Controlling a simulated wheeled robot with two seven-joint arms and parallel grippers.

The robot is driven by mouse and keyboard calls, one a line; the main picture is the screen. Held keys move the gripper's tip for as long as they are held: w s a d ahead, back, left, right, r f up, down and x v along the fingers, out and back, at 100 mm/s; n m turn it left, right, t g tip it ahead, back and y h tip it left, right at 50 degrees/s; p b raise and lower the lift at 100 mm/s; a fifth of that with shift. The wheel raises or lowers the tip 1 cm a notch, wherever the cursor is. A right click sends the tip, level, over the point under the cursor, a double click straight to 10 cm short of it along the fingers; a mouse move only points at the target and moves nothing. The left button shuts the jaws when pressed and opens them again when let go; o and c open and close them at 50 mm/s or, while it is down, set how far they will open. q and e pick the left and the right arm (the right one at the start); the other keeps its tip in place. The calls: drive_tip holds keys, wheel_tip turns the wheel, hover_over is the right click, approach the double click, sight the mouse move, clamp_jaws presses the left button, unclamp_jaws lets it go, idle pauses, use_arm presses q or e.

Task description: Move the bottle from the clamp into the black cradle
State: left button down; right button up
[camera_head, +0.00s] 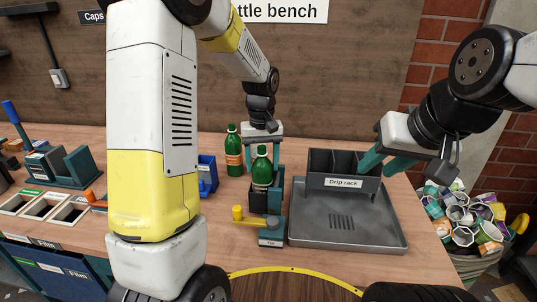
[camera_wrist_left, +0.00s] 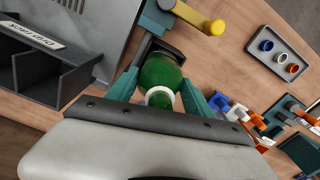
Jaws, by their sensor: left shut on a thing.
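A green bottle (camera_head: 262,170) with a pale label stands upright at the teal clamp fixture (camera_head: 272,228) with a yellow handle. The bottle also shows in the left wrist view (camera_wrist_left: 160,72), between the fingers. My left gripper (camera_head: 263,146) comes down from above and is shut on the bottle's upper part. Black jaws (camera_head: 258,202) sit around the bottle's lower part, and its base is hidden. I cannot tell which part is the black cradle. My right gripper (camera_head: 386,160) has its fingers apart and empty, at the drip rack's right end.
A second green bottle (camera_head: 233,158) stands just behind left. A dark drip rack (camera_head: 343,184) with compartments stands on a grey tray (camera_head: 345,236) at right.

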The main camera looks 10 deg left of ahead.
sight(262, 147)
use_arm(q)
drive_tip(key=shift+c, duration=1.6)
unclamp_jaws()
wheel_tip(262, 147, up, 8)
drive_tip(key=shift+f, duration=0.15)
drive_tip(key=s+a+r+m+t+h, duration=0.1)
drive_tip(key=s+r+t, duration=0.2)
drive_tip(key=s, duration=0.7)
drive_tip(key=s+a+r+m+t+h, duration=0.1)
drive_tip(key=s+r, duration=0.4)
drive_tip(key=s, duration=0.6)
drive_tip(key=shift+a+r+m+t, duration=0.15)
drive_tip(key=shift+a+m+t, duration=0.6)
drive_tip(key=shift+t, duration=0.35)
